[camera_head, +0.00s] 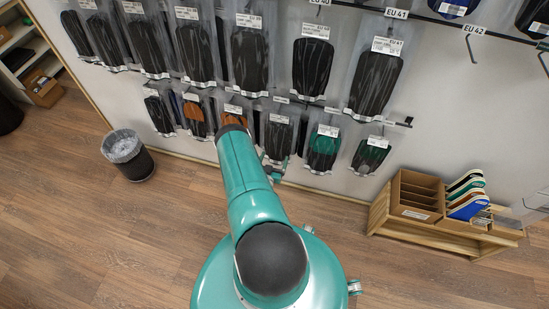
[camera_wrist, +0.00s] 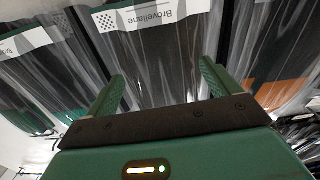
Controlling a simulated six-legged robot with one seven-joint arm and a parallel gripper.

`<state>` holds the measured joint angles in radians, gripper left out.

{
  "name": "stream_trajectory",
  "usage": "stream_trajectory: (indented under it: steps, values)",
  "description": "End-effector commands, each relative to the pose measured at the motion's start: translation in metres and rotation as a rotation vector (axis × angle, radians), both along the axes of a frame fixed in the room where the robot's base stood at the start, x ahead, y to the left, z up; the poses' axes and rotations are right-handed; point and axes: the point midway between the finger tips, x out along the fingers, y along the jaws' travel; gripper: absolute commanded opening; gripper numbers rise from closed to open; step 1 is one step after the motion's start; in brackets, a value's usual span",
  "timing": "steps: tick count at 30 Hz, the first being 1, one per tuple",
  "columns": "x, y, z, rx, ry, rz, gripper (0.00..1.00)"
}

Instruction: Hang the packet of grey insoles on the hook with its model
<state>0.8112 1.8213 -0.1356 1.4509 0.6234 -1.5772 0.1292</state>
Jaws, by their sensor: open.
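A packet of dark grey insoles (camera_head: 277,138) hangs in the lower row of the wall, between an orange and a green packet. In the wrist view a clear packet with dark grey insoles (camera_wrist: 155,62) and an upside-down white label lies between the fingers of my gripper (camera_wrist: 161,78). The fingers are open, one on each side; I cannot tell whether they touch it. In the head view my gripper (camera_head: 273,171) is low in front of the wall, partly hidden by my arm. The packet's hook is not visible in the wrist view.
Larger packets of black insoles (camera_head: 248,60) hang above under EU size labels. A bare hook (camera_head: 471,48) is under the EU 42 label (camera_head: 474,30). A wooden bench (camera_head: 385,222) with a cardboard box (camera_head: 417,194) stands at right, a bin (camera_head: 134,165) at left.

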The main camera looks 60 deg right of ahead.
Motion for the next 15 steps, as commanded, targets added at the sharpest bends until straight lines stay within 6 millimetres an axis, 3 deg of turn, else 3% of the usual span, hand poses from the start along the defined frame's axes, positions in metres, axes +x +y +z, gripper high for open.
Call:
stream_trajectory:
  steps: [15]
  values:
    - [-0.017,0.105,0.002,0.002,0.002,0.001,0.88]
